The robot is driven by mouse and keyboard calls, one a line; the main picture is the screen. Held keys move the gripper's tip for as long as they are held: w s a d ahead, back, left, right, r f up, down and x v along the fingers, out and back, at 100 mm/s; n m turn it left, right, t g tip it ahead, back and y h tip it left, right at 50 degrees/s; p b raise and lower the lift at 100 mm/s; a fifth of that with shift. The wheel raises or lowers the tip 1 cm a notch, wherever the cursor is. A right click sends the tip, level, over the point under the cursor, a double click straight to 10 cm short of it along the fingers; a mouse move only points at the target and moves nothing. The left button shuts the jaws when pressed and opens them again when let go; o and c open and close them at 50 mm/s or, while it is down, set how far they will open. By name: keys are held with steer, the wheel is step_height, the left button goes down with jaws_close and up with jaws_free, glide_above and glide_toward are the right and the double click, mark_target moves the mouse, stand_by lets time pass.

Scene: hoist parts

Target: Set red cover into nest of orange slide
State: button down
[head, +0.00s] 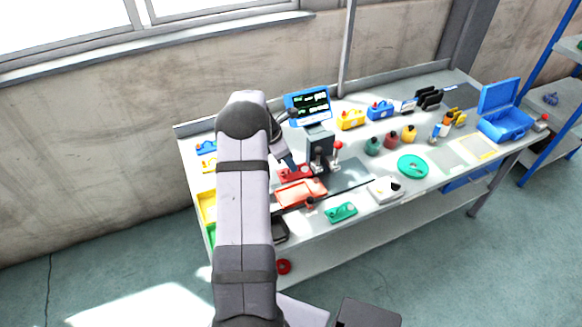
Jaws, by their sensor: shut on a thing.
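The orange slide (302,194) lies on the bench just right of my arm, a flat salmon-orange piece. The red cover (300,172) is a small red part directly behind the slide, close to the machine's base. My gripper (291,166) reaches down over the red cover from above and is shut on it. The jaws are small and partly hidden by my arm. I cannot tell whether the cover is clear of the surface below. The nest in the slide is too small to make out.
A grey machine with levers (320,147) and a screen (308,104) stands right behind the cover. A green part (341,212), a white part (383,190) and a green ring (412,166) lie to the right. A blue case (505,122) stands open at the far right.

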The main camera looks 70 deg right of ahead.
mark_target(288, 174)
steer(key=shift+n, duration=0.4)
steer(key=shift+f+b, duration=1.8)
steer(key=shift+f, duration=0.2)
steer(key=shift+r+p, duration=0.1)
steer(key=shift+p, duration=0.2)
steer(key=shift+f+b, duration=0.9)
steer(key=shift+f, duration=0.9)
steer(key=shift+f, duration=0.1)
steer(key=shift+f+b, duration=0.7)
steer(key=shift+f, duration=0.35)
